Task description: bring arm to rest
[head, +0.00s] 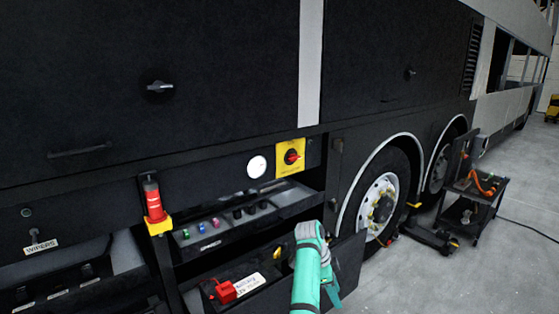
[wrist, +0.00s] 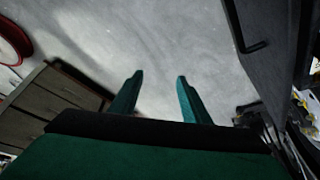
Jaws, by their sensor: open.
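My teal arm (head: 306,270) rises from the bottom of the head view, in front of the open lower compartment of the black coach. My gripper (wrist: 158,76) shows in the wrist view with its two teal fingers spread apart. Nothing is between the fingers; grey floor (wrist: 170,40) lies beyond them. In the head view the fingers are mostly hidden by my own arm, with a teal piece showing low at its right side.
The coach side (head: 220,80) fills the left and middle. An open flap (head: 348,268) stands right beside my arm. A red lamp on a yellow base (head: 154,205) sits at left. A black tool cart (head: 470,200) stands at right. Floor at lower right is clear.

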